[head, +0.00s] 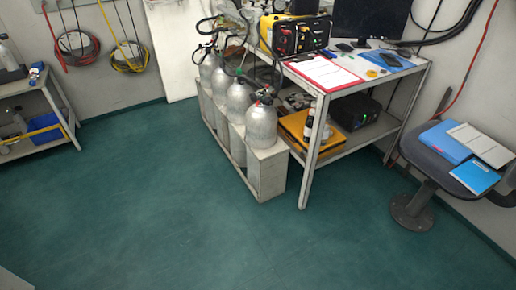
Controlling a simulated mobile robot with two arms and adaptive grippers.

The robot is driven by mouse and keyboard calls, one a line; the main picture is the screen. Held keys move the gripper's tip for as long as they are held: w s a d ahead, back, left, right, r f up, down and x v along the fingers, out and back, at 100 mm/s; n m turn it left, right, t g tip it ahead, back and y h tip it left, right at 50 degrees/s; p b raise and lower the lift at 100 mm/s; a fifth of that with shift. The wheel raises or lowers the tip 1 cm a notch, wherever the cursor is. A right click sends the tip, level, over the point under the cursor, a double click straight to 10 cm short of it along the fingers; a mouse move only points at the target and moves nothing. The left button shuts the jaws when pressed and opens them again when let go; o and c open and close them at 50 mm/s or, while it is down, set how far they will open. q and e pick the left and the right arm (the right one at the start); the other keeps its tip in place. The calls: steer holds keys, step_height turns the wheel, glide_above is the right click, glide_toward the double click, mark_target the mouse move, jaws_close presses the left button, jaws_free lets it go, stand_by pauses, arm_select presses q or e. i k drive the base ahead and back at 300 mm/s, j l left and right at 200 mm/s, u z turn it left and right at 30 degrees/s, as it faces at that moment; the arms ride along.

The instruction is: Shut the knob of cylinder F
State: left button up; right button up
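Several silver gas cylinders (240,100) stand upright in a row in a pale metal rack (267,172), left of the desk. The nearest cylinder (261,127) has a dark valve with a reddish part (265,97) on top. Another valve farther back shows a green part (239,72). Dark hoses run from the valves up toward the yellow panel unit (294,34). No letters on the cylinders can be read, so I cannot tell which is F. The knob positions are too small to make out. Neither of my grippers is in view.
A desk (400,85) with a clipboard (325,72) and monitor stands right of the rack. A chair (440,160) holding folders is at the right. A trolley (45,105) is at the left. The green floor (150,200) in front is clear.

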mark_target(267, 100)
steer(key=u, duration=0.2)
steer(key=i+l+u, duration=0.1)
steer(key=l+u, duration=0.3)
steer(key=i+l+u, duration=0.1)
steer(key=l+u, duration=0.65)
